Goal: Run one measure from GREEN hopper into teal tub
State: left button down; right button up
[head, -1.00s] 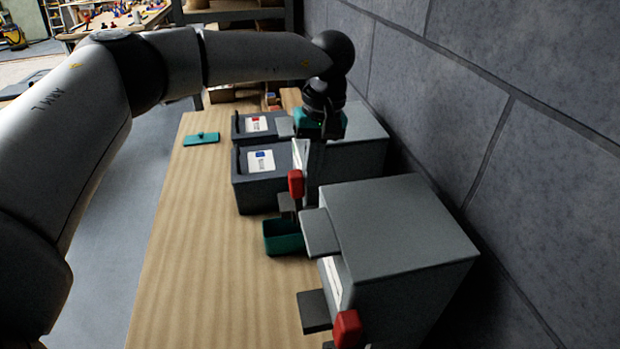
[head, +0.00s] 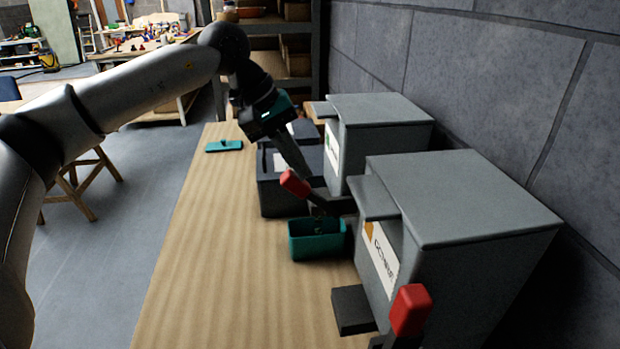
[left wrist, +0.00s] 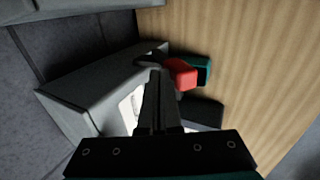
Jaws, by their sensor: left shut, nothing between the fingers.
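The far grey hopper (head: 375,112) has a label with a green mark, partly visible, and a lever with a red handle (head: 294,183) that leans out to the left. The teal tub (head: 317,252) stands upright on the bench below that handle, near the spout; I cannot make out its contents. My left gripper (head: 303,172) is shut and empty, its fingertips close beside the red handle; I cannot tell if they touch. In the left wrist view the shut fingers (left wrist: 158,78) are next to the red handle (left wrist: 183,75), which partly hides the tub (left wrist: 204,69). My right gripper is out of view.
A nearer grey hopper (head: 465,200) with an orange-marked label has an upright red handle (head: 410,310). A dark bin (head: 280,192) stands behind the tub. A teal lid (head: 224,146) lies at the far left of the bench.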

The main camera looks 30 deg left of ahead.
pick_arm(q)
jog(key=shift+s+a+f+t+h+b, duration=0.7)
jog(key=shift+a+f+h+b, duration=0.2)
jog(key=shift+b, duration=1.8)
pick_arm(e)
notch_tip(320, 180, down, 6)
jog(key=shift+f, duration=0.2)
